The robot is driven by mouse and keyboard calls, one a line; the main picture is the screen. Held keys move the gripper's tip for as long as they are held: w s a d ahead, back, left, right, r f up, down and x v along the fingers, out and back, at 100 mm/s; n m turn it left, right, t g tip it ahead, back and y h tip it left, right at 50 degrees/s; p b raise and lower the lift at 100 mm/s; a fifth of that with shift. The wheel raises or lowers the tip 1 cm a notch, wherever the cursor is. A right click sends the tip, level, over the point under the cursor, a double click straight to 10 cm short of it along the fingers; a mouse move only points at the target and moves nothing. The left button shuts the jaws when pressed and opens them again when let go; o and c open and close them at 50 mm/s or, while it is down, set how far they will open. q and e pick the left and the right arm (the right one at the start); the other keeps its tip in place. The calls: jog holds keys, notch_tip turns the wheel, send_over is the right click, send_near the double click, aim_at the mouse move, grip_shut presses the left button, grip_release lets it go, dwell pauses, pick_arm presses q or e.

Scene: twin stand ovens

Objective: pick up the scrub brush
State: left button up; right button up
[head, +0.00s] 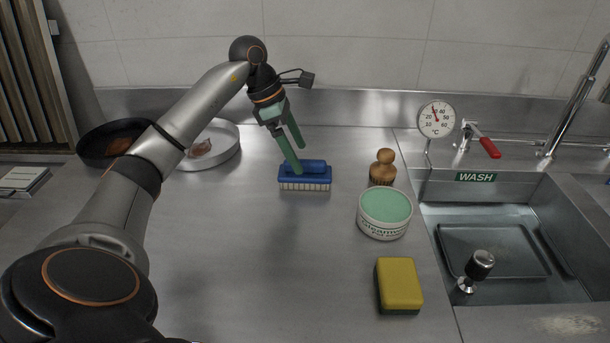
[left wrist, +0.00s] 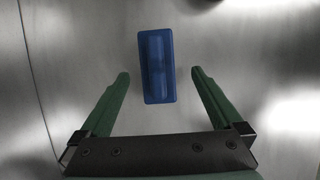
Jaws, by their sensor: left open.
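The scrub brush has a blue body and pale bristles (head: 304,184). It lies bristles down on the steel counter, left of the round tub. My left gripper (head: 300,161) is open and empty, pointing down just over the brush, with one green finger overlapping its blue top in the head view. In the left wrist view the blue brush (left wrist: 156,66) lies lengthwise between the open fingers and extends past their tips, with a gap on both sides. I cannot tell the exact height of the fingertips above it. My right gripper is not in view.
A small wooden brush (head: 383,168), a tub with green contents (head: 385,213) and a yellow sponge (head: 399,284) stand right of the brush. The sink (head: 560,295) and dial thermometer (head: 436,119) are farther right. Two pans sit behind my left arm.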

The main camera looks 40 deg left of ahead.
aim_at(302, 160)
pick_arm(q)
jog(key=x, duration=0.5)
jog(key=shift+w+a+f, duration=0.15)
jog(key=shift+f, duration=0.05)
jog(key=c, duration=1.4)
jog(key=shift+r, duration=0.1)
